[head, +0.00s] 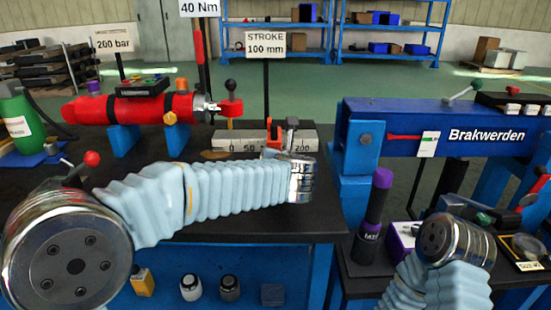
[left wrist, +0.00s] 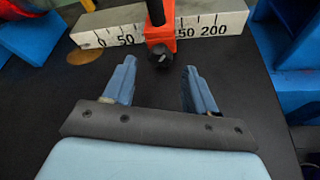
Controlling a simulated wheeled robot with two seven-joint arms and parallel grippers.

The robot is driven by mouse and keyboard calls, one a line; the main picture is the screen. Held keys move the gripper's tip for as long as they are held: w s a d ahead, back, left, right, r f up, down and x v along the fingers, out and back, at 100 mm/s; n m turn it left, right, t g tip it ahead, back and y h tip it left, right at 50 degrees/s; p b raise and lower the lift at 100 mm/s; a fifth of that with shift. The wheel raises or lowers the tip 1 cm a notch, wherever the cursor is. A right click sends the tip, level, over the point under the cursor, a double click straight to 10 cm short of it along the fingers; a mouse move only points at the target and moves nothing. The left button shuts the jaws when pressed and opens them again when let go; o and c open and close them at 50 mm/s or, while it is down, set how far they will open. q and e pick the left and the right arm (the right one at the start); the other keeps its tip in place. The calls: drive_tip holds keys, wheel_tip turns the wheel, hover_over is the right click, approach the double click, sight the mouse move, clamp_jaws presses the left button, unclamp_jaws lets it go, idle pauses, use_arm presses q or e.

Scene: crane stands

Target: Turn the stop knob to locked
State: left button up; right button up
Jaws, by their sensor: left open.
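The stop knob (left wrist: 159,53) is a small black knob on the front of an orange slider block (left wrist: 160,34) in the left wrist view. The slider sits on a pale ruler bar (left wrist: 190,28) marked 0 to 200, and a black post stands above it. In the head view the orange slider (head: 274,131) shows behind my left wrist; the knob cannot be made out there. My left gripper (left wrist: 157,72) is open and empty, with the knob ahead between its fingertips, apart from them. In the head view my left wrist mostly hides it. My right arm's wrist shows at lower right, its fingers out of sight.
A red cylinder (head: 140,108) on blue supports lies behind my left arm. A "STROKE 100 mm" sign (head: 266,44) stands behind the ruler. A blue "Brakwerden" beam (head: 400,125) and a purple-capped bottle (head: 380,190) are to the right.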

use_arm(q)
drive_tip(key=b+v, duration=0.1)
drive_tip(key=v, duration=0.9)
drive_tip(key=shift+s, duration=0.25)
